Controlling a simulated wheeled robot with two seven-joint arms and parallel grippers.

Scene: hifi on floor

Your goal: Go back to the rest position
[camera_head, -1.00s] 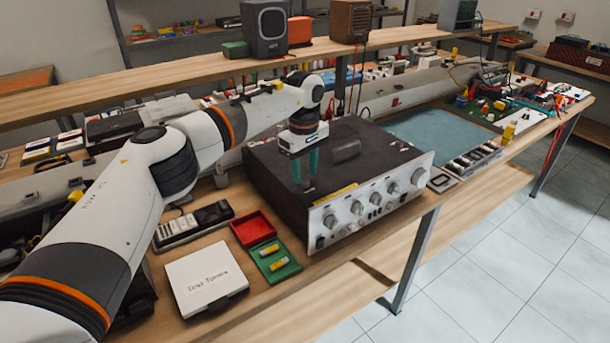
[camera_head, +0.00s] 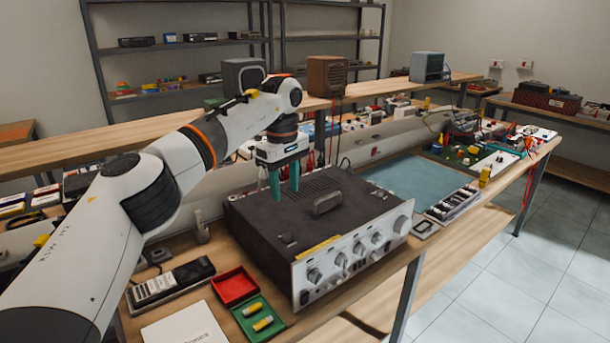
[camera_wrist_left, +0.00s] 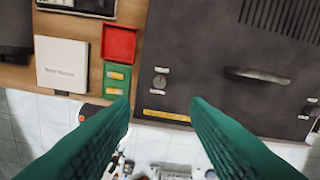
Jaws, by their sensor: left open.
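My left gripper (camera_head: 284,182) is open and empty, with its green fingers above the top of a dark hi-fi amplifier (camera_head: 262,216). The amplifier has a silver front panel with several knobs and a handle (camera_head: 327,202) on its lid. In the left wrist view the two fingers (camera_wrist_left: 160,105) are spread apart with nothing between them. The amplifier lid (camera_wrist_left: 210,60) shows there with a small round knob (camera_wrist_left: 160,81) and a yellow label. My right gripper is not in view.
A red tray (camera_head: 234,287) and a green tray (camera_head: 274,324) with yellow cylinders sit left of the amplifier, near a white box (camera_head: 185,328). A blue mat (camera_head: 422,184) lies to its right. A raised shelf (camera_head: 100,151) runs behind. Grey tiled floor (camera_head: 505,280) is clear at right.

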